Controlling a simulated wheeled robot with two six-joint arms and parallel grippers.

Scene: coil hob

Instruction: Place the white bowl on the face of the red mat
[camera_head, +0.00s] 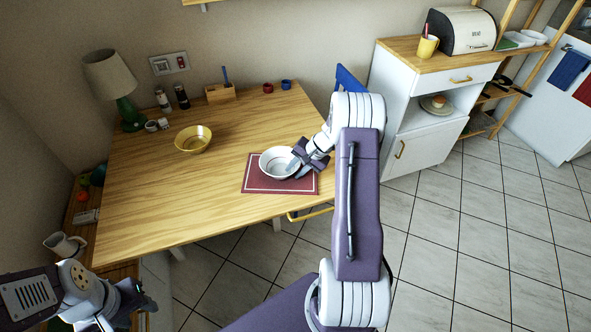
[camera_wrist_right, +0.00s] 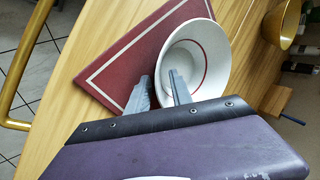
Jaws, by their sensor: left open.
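The white bowl (camera_head: 275,163), with a thin red ring inside, sits upright over the back middle part of the red mat (camera_head: 258,186), which has a white border line. In the right wrist view the bowl (camera_wrist_right: 203,55) overlaps the mat (camera_wrist_right: 125,55); I cannot tell whether it rests fully on it. My right gripper (camera_head: 296,163) is at the bowl's right rim. In the right wrist view its fingers (camera_wrist_right: 160,86) stand apart, one on each side of the bowl's wall. My left gripper (camera_head: 143,300) is open and empty at the lower left, away from the table top.
A yellow bowl (camera_head: 193,139) stands on the wooden table (camera_head: 140,205), left of the mat. A green lamp (camera_head: 128,108), shakers, a wooden holder (camera_head: 220,93) and small red and blue cups are along the back. The table's front left is clear. A blue chair (camera_head: 349,80) is behind my right arm.

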